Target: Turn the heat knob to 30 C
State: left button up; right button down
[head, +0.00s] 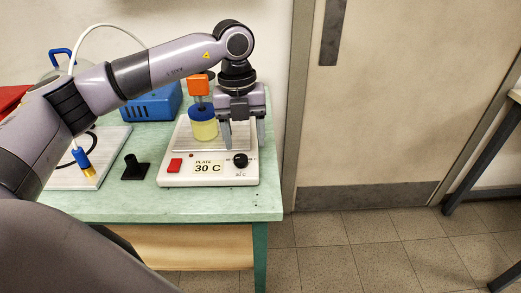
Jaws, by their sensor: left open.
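The black heat knob (240,160) is on the front face of the white hotplate (181,150), at its right end. The panel label on the plate reads "PLATE 30 C". A red switch (175,165) is at the left of that face. My left gripper (242,142) points down above and behind the knob, its two fingers apart and nothing seen between them. The gap between the fingers and the knob is hard to judge. My right gripper is not in view.
A jar (204,130) with yellow contents and a blue lid stands on the plate, close left of my gripper, with an orange part above it. A blue box (150,105), a black stand (134,168) and a blue-and-yellow tool (83,160) are left. The bench (230,205) is clear in front.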

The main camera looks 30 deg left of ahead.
aim_at(240, 157)
pick_arm(q)
jog(key=shift+w+a+r+n+y, duration=0.2)
jog(key=shift+a+r+y, duration=0.1)
jog(key=shift+a, duration=0.15)
jog(key=shift+w+a+r+n+y, duration=0.15)
jog(key=shift+a+r+n+y, duration=0.1)
jog(key=shift+a, duration=0.2)
jog(key=shift+f+p, duration=0.3)
jog(key=shift+f, duration=3.2)
jog(key=c, duration=1)
